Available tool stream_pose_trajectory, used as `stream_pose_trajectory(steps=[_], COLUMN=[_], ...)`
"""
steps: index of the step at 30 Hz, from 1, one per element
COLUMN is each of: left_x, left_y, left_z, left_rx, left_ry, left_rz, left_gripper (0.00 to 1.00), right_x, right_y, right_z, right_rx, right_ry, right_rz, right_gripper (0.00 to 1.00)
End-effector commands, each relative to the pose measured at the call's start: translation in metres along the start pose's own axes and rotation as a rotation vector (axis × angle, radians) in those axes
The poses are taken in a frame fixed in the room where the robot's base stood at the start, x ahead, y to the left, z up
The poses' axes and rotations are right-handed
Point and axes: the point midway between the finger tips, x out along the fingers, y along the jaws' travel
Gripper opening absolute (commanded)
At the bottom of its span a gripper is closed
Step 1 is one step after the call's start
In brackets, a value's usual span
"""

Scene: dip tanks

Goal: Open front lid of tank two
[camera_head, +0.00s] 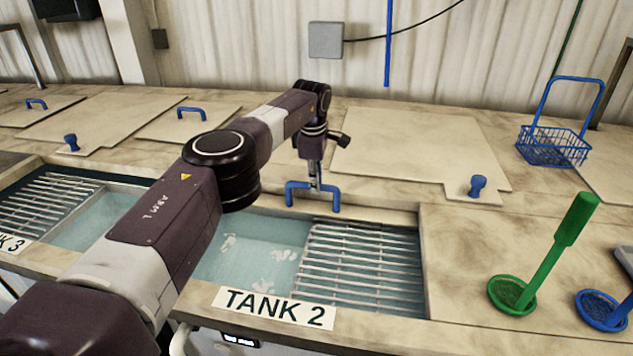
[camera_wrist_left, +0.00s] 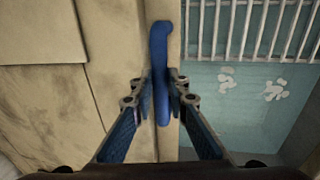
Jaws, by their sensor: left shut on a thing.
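The tank two opening shows blue-green water (camera_head: 245,258) and a metal grate (camera_head: 362,268) behind its "TANK 2" label (camera_head: 273,306). A blue bar handle (camera_head: 334,205) stands at the back edge of this opening. My left gripper (camera_head: 317,184) reaches down onto the handle and is shut on it. In the left wrist view, the blue handle (camera_wrist_left: 160,45) runs between the two fingers of my left gripper (camera_wrist_left: 161,88). The front lid is not clearly visible; the front of the tank is uncovered. My right gripper is not in view.
A flat back lid (camera_head: 410,145) with a blue knob (camera_head: 477,186) lies behind. A blue wire basket (camera_head: 553,145), a green strainer (camera_head: 545,265) and a blue strainer (camera_head: 602,310) are at the right.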

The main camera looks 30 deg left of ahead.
Motion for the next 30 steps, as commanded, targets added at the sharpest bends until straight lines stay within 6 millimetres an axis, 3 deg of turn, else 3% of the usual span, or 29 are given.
stream_pose_trajectory(steps=[6, 17, 23, 30], left_x=[-0.002, -0.005, -0.030, -0.085], left_y=[0.001, 0.001, 0.001, 0.001], left_z=[0.002, 0.001, 0.000, 0.001], left_rx=[0.000, 0.001, 0.003, 0.001], left_ry=[-0.004, -0.002, -0.002, -0.003], left_rz=[0.003, 0.002, 0.004, 0.005], left_gripper=[0.32, 0.32, 0.32, 0.32], right_x=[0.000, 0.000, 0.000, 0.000], right_y=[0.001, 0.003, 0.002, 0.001], right_z=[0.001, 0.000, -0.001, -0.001], right_rx=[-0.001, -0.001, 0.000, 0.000], right_ry=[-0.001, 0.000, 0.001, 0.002], right_rz=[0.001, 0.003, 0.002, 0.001], right_gripper=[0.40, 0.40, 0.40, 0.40])
